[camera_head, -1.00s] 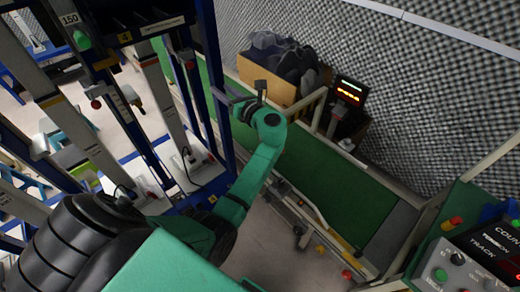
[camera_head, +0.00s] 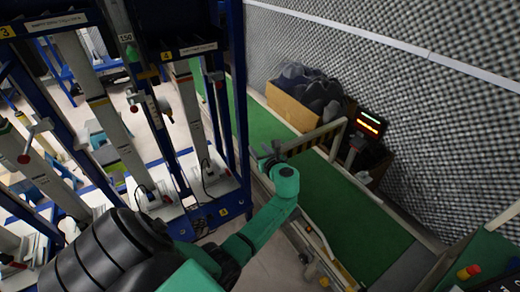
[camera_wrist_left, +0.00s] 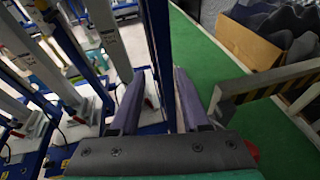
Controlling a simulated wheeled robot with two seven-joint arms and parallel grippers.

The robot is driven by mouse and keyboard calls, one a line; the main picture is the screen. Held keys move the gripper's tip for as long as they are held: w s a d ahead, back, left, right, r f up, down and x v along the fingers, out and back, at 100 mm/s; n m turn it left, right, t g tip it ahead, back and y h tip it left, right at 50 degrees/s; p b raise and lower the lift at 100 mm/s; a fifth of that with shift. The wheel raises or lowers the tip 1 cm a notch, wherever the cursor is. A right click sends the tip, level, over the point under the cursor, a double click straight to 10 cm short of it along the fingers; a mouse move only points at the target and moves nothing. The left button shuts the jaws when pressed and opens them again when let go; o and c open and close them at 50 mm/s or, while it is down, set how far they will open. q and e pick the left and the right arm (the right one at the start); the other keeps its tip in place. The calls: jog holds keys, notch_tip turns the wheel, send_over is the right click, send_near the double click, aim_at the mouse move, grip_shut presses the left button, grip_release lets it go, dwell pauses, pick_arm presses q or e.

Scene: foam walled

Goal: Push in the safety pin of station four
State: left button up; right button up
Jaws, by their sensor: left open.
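Station four is the bay of the blue rack under the yellow "4" label (camera_head: 165,56). A pale upright column (camera_head: 194,115) stands below it. A small red-tipped part (camera_head: 217,77) sits on the blue frame right of that column, and a red knob (camera_head: 133,108) is on the post to the left. I cannot tell which is the safety pin. My left gripper (camera_head: 268,155) is open and empty, right of the rack's right-hand blue post (camera_head: 239,100). In the left wrist view its two fingers (camera_wrist_left: 158,92) are apart, with the blue post (camera_wrist_left: 158,45) beyond them. My right gripper is out of view.
A green conveyor belt (camera_head: 330,205) with a pale guard rail (camera_head: 318,138) runs right of the rack. A cardboard box (camera_head: 291,105) of dark pieces and a lit display (camera_head: 371,123) stand behind it. Foam walls close the far side.

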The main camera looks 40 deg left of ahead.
pick_arm(q)
jog(key=shift+h, duration=0.7)
jog(key=f, duration=0.4)
jog(key=shift+s+d+f, duration=0.1)
jog(key=shift+s+d, duration=0.05)
jog(key=shift+d, duration=0.1)
jog(key=s+d+f+n+g+h, duration=0.1)
jog(key=s+d+f+n+h, duration=0.15)
jog(key=s+f, duration=0.45)
jog(key=s+d+f+n+g+h, duration=0.1)
jog(key=s+d+f+n+h, duration=0.15)
jog(key=f, duration=0.85)
jog(key=s+d+f+n+g+h, duration=0.1)
jog(key=s+d+f+n+h, duration=0.15)
jog(key=s+f, duration=0.45)
jog(key=s+d+f+n+g+h, duration=0.1)
jog(key=s+f+n, duration=0.3)
jog(key=s, duration=0.4)
jog(key=s+d+f+n+g+h, duration=0.1)
jog(key=s+d+f+n+h, duration=0.1)
jog(key=s+f+n, duration=0.3)
jog(key=s+d+f+n+h, duration=0.1)
jog(key=s+d+f+n, duration=0.3)
jog(key=s, duration=0.7)
jog(key=shift+s+f+n+g, duration=0.3)
jog(key=shift+f+n+g, duration=0.15)
jog(key=shift+f, duration=0.15)
jog(key=shift+h, duration=0.25)
